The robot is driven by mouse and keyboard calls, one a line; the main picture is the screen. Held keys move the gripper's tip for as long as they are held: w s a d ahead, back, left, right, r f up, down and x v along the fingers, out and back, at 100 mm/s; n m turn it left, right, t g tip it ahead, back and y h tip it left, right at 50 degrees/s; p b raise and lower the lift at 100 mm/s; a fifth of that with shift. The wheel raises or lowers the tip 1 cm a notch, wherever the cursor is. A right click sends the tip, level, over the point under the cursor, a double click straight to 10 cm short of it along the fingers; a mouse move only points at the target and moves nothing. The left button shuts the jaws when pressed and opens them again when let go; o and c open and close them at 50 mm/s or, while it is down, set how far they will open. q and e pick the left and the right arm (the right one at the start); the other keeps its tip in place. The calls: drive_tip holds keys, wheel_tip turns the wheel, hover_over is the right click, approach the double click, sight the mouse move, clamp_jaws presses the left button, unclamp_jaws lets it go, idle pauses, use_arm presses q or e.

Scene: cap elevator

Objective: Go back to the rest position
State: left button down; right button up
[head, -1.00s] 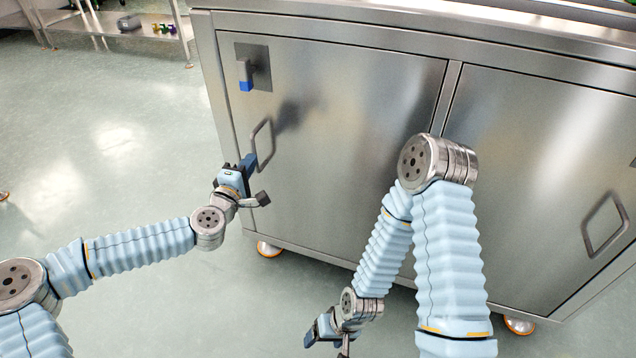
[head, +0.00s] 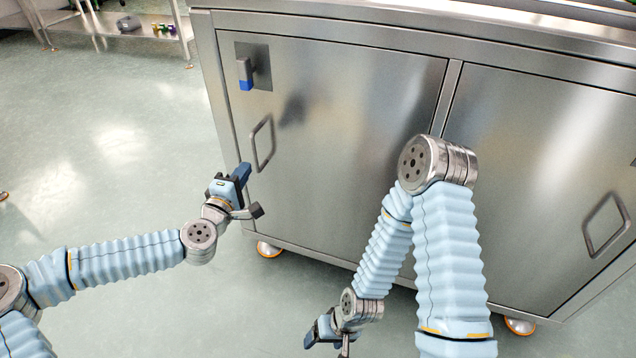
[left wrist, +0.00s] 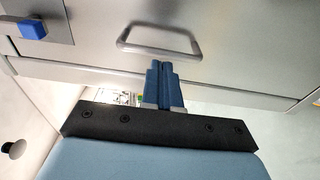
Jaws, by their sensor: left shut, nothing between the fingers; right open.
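My left gripper (head: 243,172) is shut and empty. It is in front of the steel cabinet, just below and left of the left door's handle (head: 262,143), and apart from it. In the left wrist view the shut blue fingers (left wrist: 164,82) show below the same handle (left wrist: 160,41). My right gripper (head: 326,330) hangs low near the bottom edge of the head view, below the cabinet and clear of it. Its fingers are small and partly hidden there.
The left cabinet door (head: 340,120) is closed and has a blue-tipped latch (head: 245,75). The right door (head: 540,150) is closed too, with its own handle (head: 605,224). The cabinet stands on casters (head: 269,249). Open floor (head: 110,180) lies to the left. A shelf (head: 130,30) stands at the back left.

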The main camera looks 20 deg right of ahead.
use_arm(q)
drive_tip(key=shift+s+a, duration=0.35)
drive_tip(key=shift+s, duration=0.3)
drive_tip(key=s+d+f+m+g, duration=0.2)
drive_tip(key=s+f+m+g, duration=0.15)
drive_tip(key=s+f, duration=0.4)
drive_tip(key=s+d+f+m+g, duration=0.1)
drive_tip(key=s+f+m+g, duration=0.3)
drive_tip(key=f, duration=0.7)
drive_tip(key=s+a+f+m+g+y, duration=0.1)
drive_tip(key=s+a+f+g+y, duration=0.1)
drive_tip(key=s+a+f, duration=0.4)
drive_tip(key=s+a+f+m+g+y, duration=0.1)
drive_tip(key=s+a+f+g+y, duration=0.2)
drive_tip(key=s+a+f+g, duration=0.2)
drive_tip(key=s+a+f, duration=0.1)
drive_tip(key=s+a, duration=0.2)
drive_tip(key=s, duration=0.4)
drive_tip(key=shift+s+f+m, duration=0.25)
drive_tip(key=shift+f+m, duration=0.1)
